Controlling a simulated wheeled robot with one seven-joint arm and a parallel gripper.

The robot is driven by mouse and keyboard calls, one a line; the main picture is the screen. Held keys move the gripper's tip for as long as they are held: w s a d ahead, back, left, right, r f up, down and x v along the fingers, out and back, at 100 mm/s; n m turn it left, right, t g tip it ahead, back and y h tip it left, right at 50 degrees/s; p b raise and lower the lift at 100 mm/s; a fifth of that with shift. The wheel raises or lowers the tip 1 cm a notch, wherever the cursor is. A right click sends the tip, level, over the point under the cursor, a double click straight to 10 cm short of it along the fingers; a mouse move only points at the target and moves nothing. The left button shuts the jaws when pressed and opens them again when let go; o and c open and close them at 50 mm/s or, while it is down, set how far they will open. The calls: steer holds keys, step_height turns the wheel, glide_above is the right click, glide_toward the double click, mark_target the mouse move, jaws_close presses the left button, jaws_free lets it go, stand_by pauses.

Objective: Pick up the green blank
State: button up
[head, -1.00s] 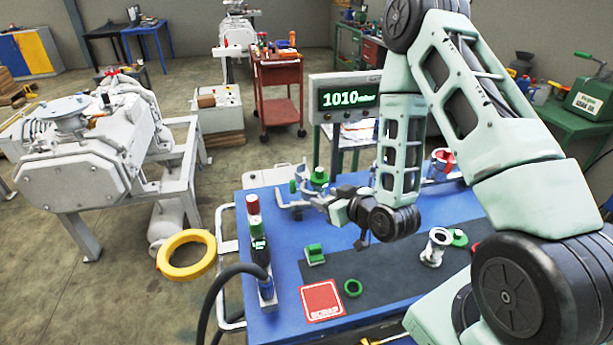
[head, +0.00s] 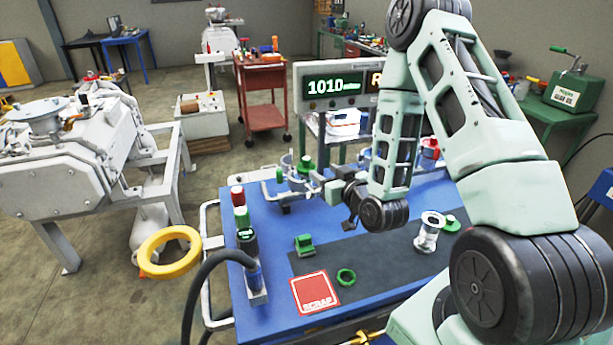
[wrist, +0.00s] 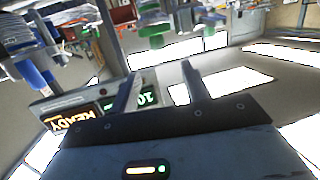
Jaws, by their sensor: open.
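Several green parts are on the blue workbench (head: 262,318), and I cannot tell for sure which is the blank. A green disc with a knob (head: 451,223) lies beside a metal pipe piece (head: 430,232) on the dark mat. A green-topped part (head: 305,166) stands at the back among metal fittings. My gripper (head: 318,184) is level at the back of the bench, near that part, with nothing seen in it. In the tilted wrist view, its two fingers (wrist: 160,72) stand apart. Green parts (wrist: 154,28) show beyond the fingertips, apart from them.
A display reading 1010 (head: 333,86) stands behind. A yellow ring (head: 168,251) is left of the bench. The mat's middle is clear.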

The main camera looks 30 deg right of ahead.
mark_target(309, 160)
steer(key=shift+w+f+b, duration=0.4)
steer(key=shift+w+b, duration=0.3)
steer(key=shift+b, duration=2.05)
steer(key=w, duration=0.3)
steer(key=shift+w+d+b, duration=0.15)
steer(key=shift+w+b, duration=0.15)
steer(key=shift+w, duration=0.1)
steer(key=shift+w+d+f+p, duration=0.15)
steer(key=shift+w+p, duration=0.2)
steer(key=shift+w, duration=0.65)
steer(key=shift+w+d+f+p, duration=0.15)
steer(key=shift+w+p, duration=0.25)
steer(key=shift+w, duration=0.65)
steer(key=shift+w+d+f+p, duration=0.15)
steer(key=shift+w+p, duration=0.2)
steer(key=shift+w, duration=0.65)
jaws_close()
